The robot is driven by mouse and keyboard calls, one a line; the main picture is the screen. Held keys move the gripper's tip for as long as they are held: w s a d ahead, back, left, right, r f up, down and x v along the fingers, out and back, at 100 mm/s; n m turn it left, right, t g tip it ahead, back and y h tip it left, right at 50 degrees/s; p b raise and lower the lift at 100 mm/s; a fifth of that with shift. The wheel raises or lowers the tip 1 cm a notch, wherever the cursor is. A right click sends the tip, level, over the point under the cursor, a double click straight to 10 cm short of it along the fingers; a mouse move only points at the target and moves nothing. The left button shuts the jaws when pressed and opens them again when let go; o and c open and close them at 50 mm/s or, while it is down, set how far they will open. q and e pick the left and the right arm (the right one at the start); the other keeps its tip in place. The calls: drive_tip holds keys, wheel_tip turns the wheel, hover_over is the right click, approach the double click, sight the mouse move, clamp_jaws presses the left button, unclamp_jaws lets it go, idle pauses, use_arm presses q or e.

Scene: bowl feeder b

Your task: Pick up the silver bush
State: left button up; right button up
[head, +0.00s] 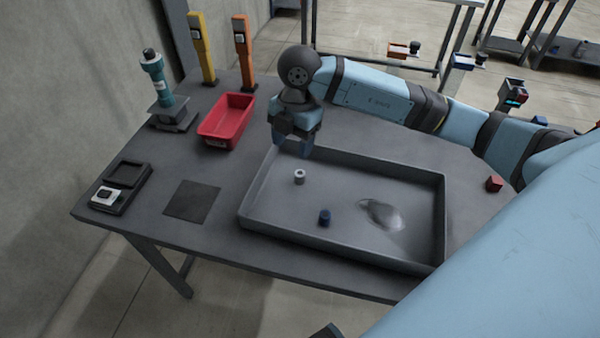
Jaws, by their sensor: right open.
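The silver bush (300,177) is a small light ring-shaped piece with a dark hole. It stands in the left part of the large grey tray (340,246), near the tray's far left corner. My right gripper (293,148) points down over the tray's far left edge, a little above and behind the bush and apart from it. Its jaws are open with nothing seen between them; the fingertips are partly dark and small. My left gripper is not in the picture.
A red bin (227,120), yellow post (202,48), orange post (244,52), teal device (157,80), black box (122,187) and dark mat (192,201) stand left. A red block (494,184) lies right.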

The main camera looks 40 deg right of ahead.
sight(300, 172)
drive_tip(key=shift+m+h, duration=0.6)
drive_tip(key=shift+h, duration=0.2)
drive_tip(key=d+f, duration=0.1)
drive_tip(key=f, duration=0.7)
drive_tip(key=w+d+f+b, duration=0.1)
drive_tip(key=f, duration=0.4)
drive_tip(key=shift+d, duration=0.35)
drive_tip(key=c, duration=1)
